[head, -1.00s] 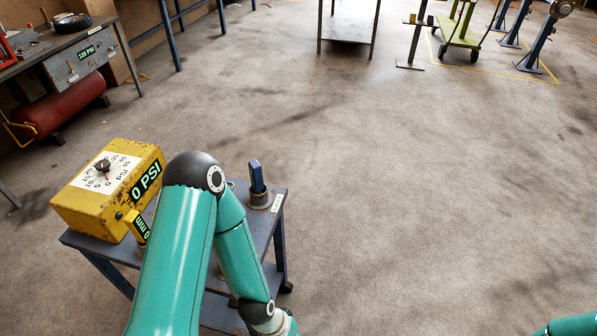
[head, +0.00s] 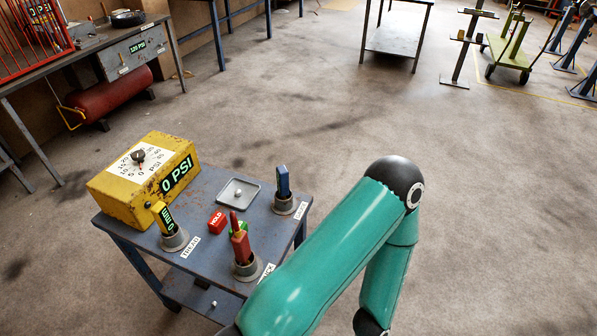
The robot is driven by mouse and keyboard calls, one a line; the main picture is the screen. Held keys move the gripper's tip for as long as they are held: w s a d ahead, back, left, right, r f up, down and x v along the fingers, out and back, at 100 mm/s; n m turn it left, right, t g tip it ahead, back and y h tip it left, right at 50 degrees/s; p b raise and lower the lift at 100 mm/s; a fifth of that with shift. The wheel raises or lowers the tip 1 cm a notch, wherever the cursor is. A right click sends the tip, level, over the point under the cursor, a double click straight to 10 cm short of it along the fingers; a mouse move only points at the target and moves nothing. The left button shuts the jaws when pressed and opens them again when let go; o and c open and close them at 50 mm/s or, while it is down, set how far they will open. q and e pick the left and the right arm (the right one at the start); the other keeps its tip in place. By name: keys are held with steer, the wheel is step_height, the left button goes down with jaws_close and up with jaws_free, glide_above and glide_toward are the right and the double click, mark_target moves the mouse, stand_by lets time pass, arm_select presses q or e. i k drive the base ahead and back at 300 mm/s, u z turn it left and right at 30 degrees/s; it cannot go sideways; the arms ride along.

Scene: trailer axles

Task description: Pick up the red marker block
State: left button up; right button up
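The red marker block (head: 217,222), a small red block lettered HOLD, lies on the dark blue-grey cart top (head: 207,262), near its middle. It sits between a holder with a yellow gauge (head: 167,222) and a holder with a red-handled tool (head: 241,246). No gripper touches it. One of my teal arms crosses the lower middle of the view, with its elbow high and its forearm running down out of the picture. Neither of my grippers is in view.
A yellow 0 PSI box (head: 146,180) stands on the cart's left part. A grey square tray (head: 239,192) and a holder with a blue tool (head: 283,187) are behind the block. A workbench (head: 75,65) stands back left.

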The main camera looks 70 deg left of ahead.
mark_target(218, 221)
steer(key=u, duration=0.05)
steer(key=k, duration=1)
steer(key=u, duration=0.95)
steer(key=k, duration=0.45)
steer(key=u, duration=0.5)
steer(key=i, duration=0.6)
steer(key=z, duration=0.15)
steer(key=k, duration=0.6)
steer(key=u, duration=0.1)
